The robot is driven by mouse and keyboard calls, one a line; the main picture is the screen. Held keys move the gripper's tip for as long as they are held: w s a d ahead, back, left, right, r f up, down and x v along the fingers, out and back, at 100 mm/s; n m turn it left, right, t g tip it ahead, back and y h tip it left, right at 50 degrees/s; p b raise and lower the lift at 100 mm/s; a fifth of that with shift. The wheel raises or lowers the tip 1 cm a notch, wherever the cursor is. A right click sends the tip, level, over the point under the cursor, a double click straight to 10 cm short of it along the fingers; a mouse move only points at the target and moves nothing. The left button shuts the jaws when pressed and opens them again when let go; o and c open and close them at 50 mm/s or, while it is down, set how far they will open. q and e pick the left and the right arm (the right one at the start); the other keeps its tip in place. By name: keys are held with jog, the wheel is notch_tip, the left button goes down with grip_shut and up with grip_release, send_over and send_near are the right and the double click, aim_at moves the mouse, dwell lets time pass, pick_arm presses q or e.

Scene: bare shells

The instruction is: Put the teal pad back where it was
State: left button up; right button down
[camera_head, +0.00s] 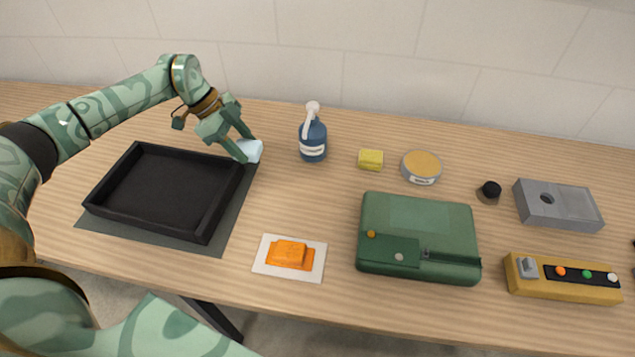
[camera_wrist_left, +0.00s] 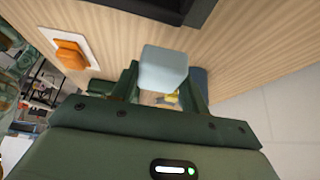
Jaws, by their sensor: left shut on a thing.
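The teal pad (camera_head: 252,150) is a small block that looks pale blue. My left gripper (camera_head: 242,147) is shut on it, just beyond the black tray's far right corner. In the left wrist view the pad (camera_wrist_left: 163,68) sits between the two fingers (camera_wrist_left: 162,84). It is low by the table; I cannot tell whether it touches the wood. The black tray (camera_head: 208,216) is empty and stands on a dark grey mat (camera_head: 150,234). My right gripper is not in view.
A blue pump bottle (camera_head: 313,141), yellow block (camera_head: 371,159) and round tin (camera_head: 422,166) stand right of the pad. An orange pad (camera_head: 288,253) lies on a white card (camera_head: 262,264) in front. A green case (camera_head: 418,238) stands right of it. Bare wood lies between bottle and card.

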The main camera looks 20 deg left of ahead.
aim_at(309, 185)
pick_arm(q)
jog(key=d+f, duration=0.1)
jog(key=d, duration=0.2)
jog(key=w+d+f, duration=0.1)
jog(key=d+f, duration=0.1)
jog(key=w+d+f+b, duration=0.1)
jog(key=d, duration=0.2)
jog(key=shift+w+d+f, duration=0.15)
jog(key=shift+d+f, duration=0.15)
jog(key=shift+f, duration=0.05)
jog(key=d+f, duration=0.1)
jog(key=d, duration=0.1)
jog(key=w+d+f+b, duration=0.1)
jog(key=d+f, duration=0.1)
jog(key=shift+f, duration=0.1)
jog(key=o, duration=0.9)
jog(key=shift+c, duration=0.2)
